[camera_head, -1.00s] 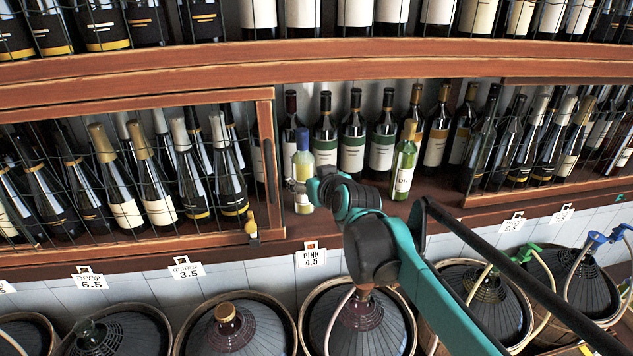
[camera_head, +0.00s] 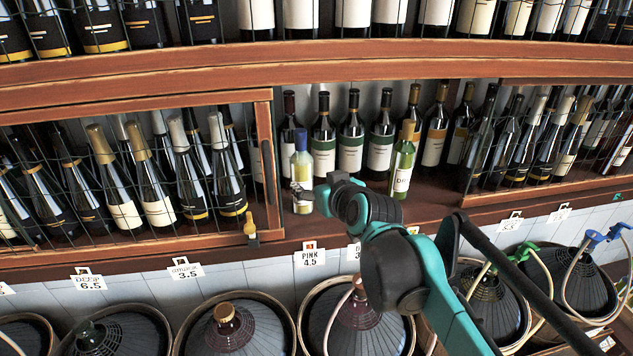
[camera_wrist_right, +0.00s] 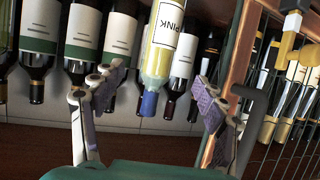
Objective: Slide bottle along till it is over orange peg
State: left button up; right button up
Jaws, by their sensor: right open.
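A pale yellow bottle (camera_head: 302,168) with a blue cap stands upright on the open shelf, near the wooden door frame. It also shows upside down in the right wrist view (camera_wrist_right: 160,58), with a label reading PINK. A small orange peg (camera_head: 311,245) is on the shelf edge at the PINK 4.5 sign, below and slightly right of the bottle. My left gripper is not in view.
A green-yellow bottle (camera_head: 402,160) stands to the right on the same shelf. Dark bottles (camera_head: 351,140) line up behind. A wire-mesh door (camera_head: 265,160) is close on the left. Demijohn baskets (camera_head: 225,325) stand below.

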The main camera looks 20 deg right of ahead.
jog(key=p+v, duration=0.4)
jog(key=v, duration=0.2)
jog(key=shift+s, duration=0.2)
dwell(0.6)
jog(key=shift+r, duration=0.1)
jog(key=s+r+p, duration=0.1)
jog(key=s+p, duration=0.3)
jog(key=s, duration=0.2)
jog(key=shift+s+a, duration=0.2)
jog(key=shift+s, duration=0.2)
dwell(0.3)
dwell(0.4)
